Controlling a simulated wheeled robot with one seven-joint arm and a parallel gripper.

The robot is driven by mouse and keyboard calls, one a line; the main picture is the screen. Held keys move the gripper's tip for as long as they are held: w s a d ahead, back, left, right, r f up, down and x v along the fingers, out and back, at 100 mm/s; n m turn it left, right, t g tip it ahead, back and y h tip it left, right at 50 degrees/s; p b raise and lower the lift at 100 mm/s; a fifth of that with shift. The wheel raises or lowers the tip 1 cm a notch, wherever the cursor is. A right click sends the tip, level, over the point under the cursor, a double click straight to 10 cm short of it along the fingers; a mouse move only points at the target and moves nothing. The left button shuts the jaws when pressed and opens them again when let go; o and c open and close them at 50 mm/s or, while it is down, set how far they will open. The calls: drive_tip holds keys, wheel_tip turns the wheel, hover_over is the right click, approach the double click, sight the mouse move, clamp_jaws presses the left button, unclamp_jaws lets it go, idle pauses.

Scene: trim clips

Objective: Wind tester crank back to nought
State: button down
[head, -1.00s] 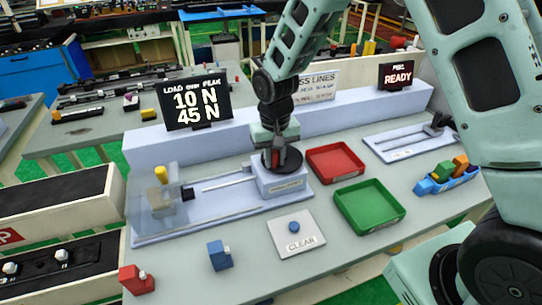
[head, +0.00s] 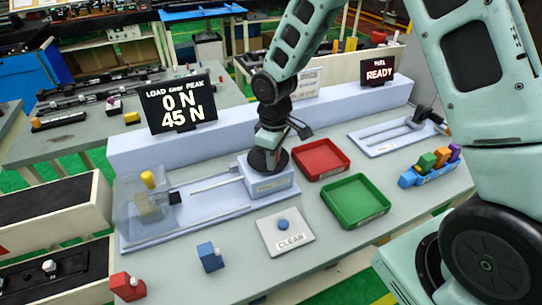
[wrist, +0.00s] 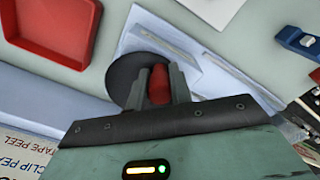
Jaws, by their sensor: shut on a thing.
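The tester (head: 270,184) is a pale block on a long base on the bench. Its black crank disc (wrist: 127,76) carries a red handle (wrist: 159,84). My gripper (wrist: 160,85) is shut on the red handle in the wrist view; in the head view my gripper (head: 265,150) is over the tester and hides most of the crank. A rod runs left from the block to a clear guard (head: 137,212) with a yellow-topped piece (head: 147,180) inside. The load display (head: 181,104) reads 0 N, peak 45 N.
A red tray (head: 320,159) and a green tray (head: 356,201) lie right of the tester. A CLEAR button plate (head: 286,232), a blue clip (head: 210,257) and a red clip (head: 128,287) are in front. A READY sign (head: 379,71) stands behind.

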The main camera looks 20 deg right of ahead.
drive_tip(key=shift+d+n, duration=0.15)
drive_tip(key=shift+n, duration=0.25)
drive_tip(key=c, duration=1.3)
unclamp_jaws()
drive_tip(key=shift+o, duration=0.2)
drive_tip(key=shift+r, duration=0.1)
wheel_tip(320, 180, up, 17)
drive_tip(key=b, duration=0.2)
drive_tip(key=shift+r, duration=0.15)
drive_tip(key=s+a+f, duration=0.1)
drive_tip(key=s+a, duration=0.2)
drive_tip(key=s, duration=0.5)
drive_tip(key=s+a+f+m, duration=0.1)
drive_tip(key=s+a+f, duration=0.1)
drive_tip(key=s, duration=0.7)
drive_tip(key=s+a+f, duration=0.2)
drive_tip(key=s+a, duration=0.2)
drive_tip(key=s, duration=0.4)
drive_tip(key=shift+s+f+y+b, duration=0.25)
drive_tip(key=shift+s+y+b, duration=0.05)
drive_tip(key=shift+s+b, duration=0.1)
